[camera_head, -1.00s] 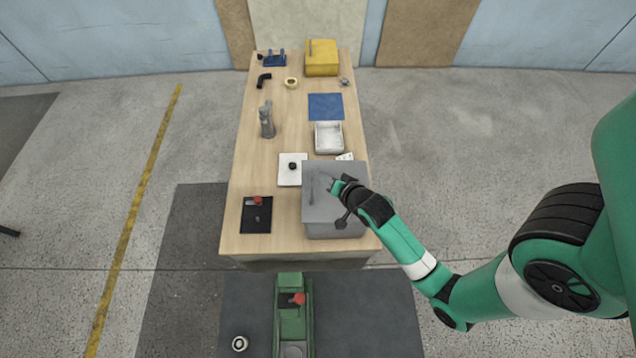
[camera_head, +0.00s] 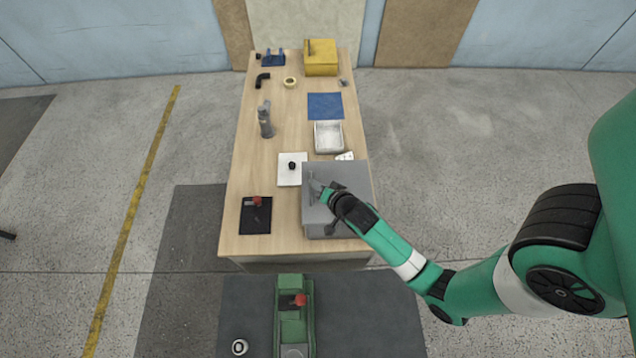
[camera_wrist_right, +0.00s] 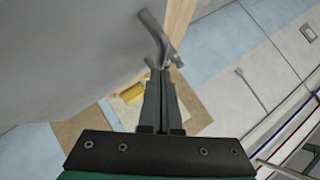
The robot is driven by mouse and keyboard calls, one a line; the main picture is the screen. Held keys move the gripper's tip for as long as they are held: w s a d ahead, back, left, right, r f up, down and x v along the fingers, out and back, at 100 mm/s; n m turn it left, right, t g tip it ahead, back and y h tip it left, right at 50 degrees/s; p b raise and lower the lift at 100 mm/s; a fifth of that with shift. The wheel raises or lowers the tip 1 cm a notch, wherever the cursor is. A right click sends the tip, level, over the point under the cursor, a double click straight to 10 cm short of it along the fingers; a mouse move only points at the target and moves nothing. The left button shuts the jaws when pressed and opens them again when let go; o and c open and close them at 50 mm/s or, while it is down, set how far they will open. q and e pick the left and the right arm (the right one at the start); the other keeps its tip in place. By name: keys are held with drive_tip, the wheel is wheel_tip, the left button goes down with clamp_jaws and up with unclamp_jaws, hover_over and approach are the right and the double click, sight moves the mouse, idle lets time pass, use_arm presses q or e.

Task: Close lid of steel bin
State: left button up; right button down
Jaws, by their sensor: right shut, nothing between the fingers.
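The steel bin (camera_head: 345,213) is a grey box near the front right of the table. Its grey lid (camera_head: 345,176) covers the top in the head view; I cannot tell whether it is fully down. A bar handle (camera_head: 311,190) runs along the lid's left side. My right gripper (camera_head: 318,187) is over the lid at this handle, shut and empty. In the right wrist view, the fingertips (camera_wrist_right: 164,72) are close by the bent end of the handle (camera_wrist_right: 152,35); contact is unclear. My left gripper is not in view.
A white board (camera_head: 290,176) with a black knob and a black mat (camera_head: 255,222) with a red-topped item lie left of the bin. A white tray (camera_head: 328,150) stands behind it. A yellow box (camera_head: 321,68) is at the far end. The table's right edge is close to the bin.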

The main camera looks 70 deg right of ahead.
drive_tip(key=shift+a+f, duration=0.1)
drive_tip(key=shift+f, duration=0.05)
drive_tip(key=r+p, duration=0.1)
drive_tip(key=s+r+p, duration=0.1)
drive_tip(key=r+p, duration=0.1)
drive_tip(key=p, duration=0.1)
drive_tip(key=shift+s+d+r, duration=0.25)
drive_tip(key=shift+d+r, duration=0.05)
drive_tip(key=shift+r, duration=0.05)
drive_tip(key=v, duration=1)
drive_tip(key=shift+r, duration=0.15)
